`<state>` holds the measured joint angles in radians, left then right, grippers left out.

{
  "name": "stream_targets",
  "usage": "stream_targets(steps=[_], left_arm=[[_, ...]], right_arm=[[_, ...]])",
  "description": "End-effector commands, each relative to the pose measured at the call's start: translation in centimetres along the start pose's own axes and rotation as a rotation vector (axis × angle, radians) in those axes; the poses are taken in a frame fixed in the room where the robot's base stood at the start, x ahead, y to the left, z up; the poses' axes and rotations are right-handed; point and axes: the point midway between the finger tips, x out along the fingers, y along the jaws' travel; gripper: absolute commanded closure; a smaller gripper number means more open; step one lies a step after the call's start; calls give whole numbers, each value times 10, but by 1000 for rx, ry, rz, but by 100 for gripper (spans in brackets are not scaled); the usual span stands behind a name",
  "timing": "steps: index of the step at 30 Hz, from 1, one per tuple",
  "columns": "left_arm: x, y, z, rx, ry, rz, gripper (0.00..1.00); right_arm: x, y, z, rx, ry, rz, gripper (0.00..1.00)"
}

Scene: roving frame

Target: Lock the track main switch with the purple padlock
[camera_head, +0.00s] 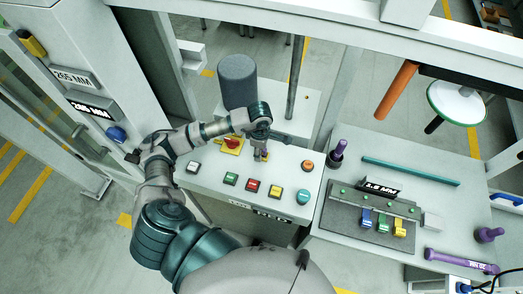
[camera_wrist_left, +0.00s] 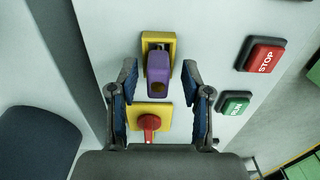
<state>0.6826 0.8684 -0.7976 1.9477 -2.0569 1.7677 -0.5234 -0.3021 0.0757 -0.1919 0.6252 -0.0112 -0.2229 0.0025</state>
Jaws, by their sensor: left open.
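The purple padlock (camera_wrist_left: 158,75) sits at a yellow plate (camera_wrist_left: 166,38) in the left wrist view, between my open fingers. Whether its shackle is closed cannot be told. Below it is the red rotary main switch (camera_wrist_left: 148,126) on its own yellow plate; in the head view the switch (camera_head: 232,142) is on the sloped panel. My left gripper (camera_head: 261,154) is open over the panel, just right of the switch; its fingers in the wrist view (camera_wrist_left: 160,84) stand on either side of the padlock, apart from it. My right gripper is not in view.
The panel has several buttons, among them a red STOP (camera_wrist_left: 265,56) and a green RUN (camera_wrist_left: 235,103). On the right table (camera_head: 345,262) are a grey rack (camera_head: 340,222) with blue, green and yellow padlocks, a teal rod (camera_head: 410,171) and a purple bar (camera_head: 460,262). A dark cylinder (camera_head: 238,82) stands behind the panel.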

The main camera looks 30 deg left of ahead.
Motion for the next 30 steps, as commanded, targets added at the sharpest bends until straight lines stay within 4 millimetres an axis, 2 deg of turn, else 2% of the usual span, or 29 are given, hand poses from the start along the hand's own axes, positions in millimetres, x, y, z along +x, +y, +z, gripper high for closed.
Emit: stream_targets(steps=[9, 15, 30], left_arm=[[-51, 3, 0, -2, 2, 9, 52], [-72, 2, 1, -2, 3, 6, 52], [-77, 1, 1, -2, 4, 4, 52]], right_arm=[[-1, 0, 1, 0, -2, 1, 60], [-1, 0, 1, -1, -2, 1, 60], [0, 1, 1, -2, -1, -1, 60]])
